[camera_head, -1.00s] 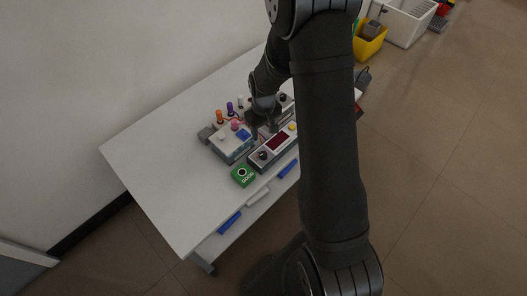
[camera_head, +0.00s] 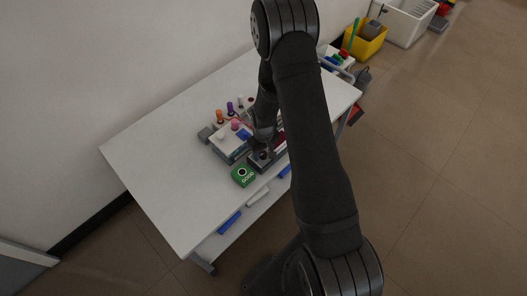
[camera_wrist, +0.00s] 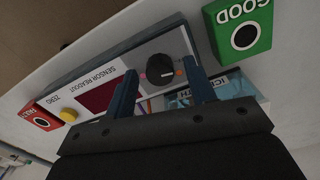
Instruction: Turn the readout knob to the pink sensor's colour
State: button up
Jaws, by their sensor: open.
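The grey sensor readout box (camera_wrist: 142,55) has a dark round knob (camera_wrist: 160,69) with small coloured marks beside it. A dark red display (camera_wrist: 99,96) and a yellow zero button (camera_wrist: 68,115) are also on its face. My gripper (camera_wrist: 160,84) is open, its two fingers either side of the knob in the wrist view; contact cannot be told. In the head view my gripper (camera_head: 263,146) is low over the knob end of the box. The pink sensor (camera_head: 235,126) stands on the pale box to the left. The knob's pointer direction is unclear.
A green GOOD box (camera_head: 243,175) sits close to the knob end. A red FAULT box (camera_wrist: 39,118) lies at the other end. Orange and purple sensors (camera_head: 230,107) stand behind. An ice bath (camera_wrist: 232,88) shows partly behind my fingers. The table's left part (camera_head: 160,155) is clear.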

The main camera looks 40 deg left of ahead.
jog(key=shift+c, duration=0.2)
jog(key=c, duration=0.9)
